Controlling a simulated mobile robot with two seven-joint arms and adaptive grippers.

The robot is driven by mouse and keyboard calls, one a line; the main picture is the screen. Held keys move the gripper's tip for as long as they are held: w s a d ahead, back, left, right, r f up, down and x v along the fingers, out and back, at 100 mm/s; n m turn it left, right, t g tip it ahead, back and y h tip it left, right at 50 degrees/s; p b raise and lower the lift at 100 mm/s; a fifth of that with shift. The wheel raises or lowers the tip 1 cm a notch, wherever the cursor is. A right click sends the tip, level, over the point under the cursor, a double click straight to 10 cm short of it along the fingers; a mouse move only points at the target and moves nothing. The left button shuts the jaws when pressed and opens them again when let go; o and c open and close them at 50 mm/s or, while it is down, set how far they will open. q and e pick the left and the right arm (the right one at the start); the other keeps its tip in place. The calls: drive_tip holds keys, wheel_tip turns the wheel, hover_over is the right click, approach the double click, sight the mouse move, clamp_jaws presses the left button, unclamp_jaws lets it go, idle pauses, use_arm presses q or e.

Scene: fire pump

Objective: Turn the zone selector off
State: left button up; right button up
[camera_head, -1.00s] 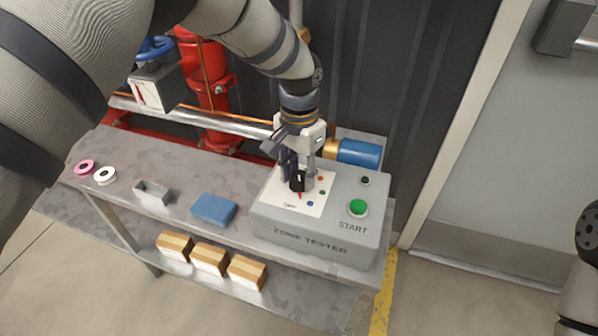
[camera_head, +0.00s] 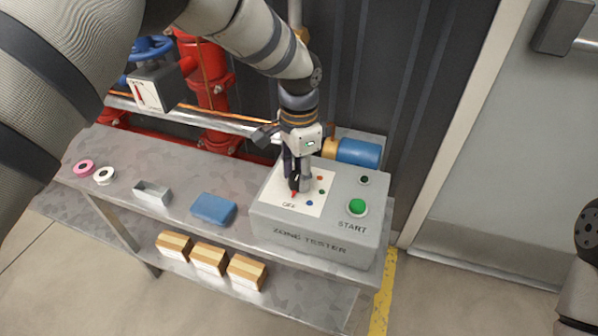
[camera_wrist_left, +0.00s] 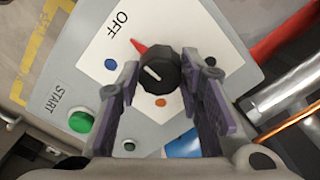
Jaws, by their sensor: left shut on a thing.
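In the left wrist view the knob (camera_wrist_left: 158,70) sits between the two fingers of my left gripper (camera_wrist_left: 160,76). Coloured dots lie around the knob. My right gripper is out of view.
A green START button (camera_head: 357,207) and a small dark button (camera_head: 365,180) are on the box's right side. A blue block (camera_head: 213,208), a metal bracket (camera_head: 152,193) and two tape rolls lie left on the bench. Red pipework (camera_head: 207,95) stands behind.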

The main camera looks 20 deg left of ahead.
use_arm(q)
drive_tip(key=shift+f, duration=0.1)
drive_tip(key=o, duration=1.2)
drive_tip(key=shift+c, duration=0.2)
wheel_tip(320, 180, up, 12)
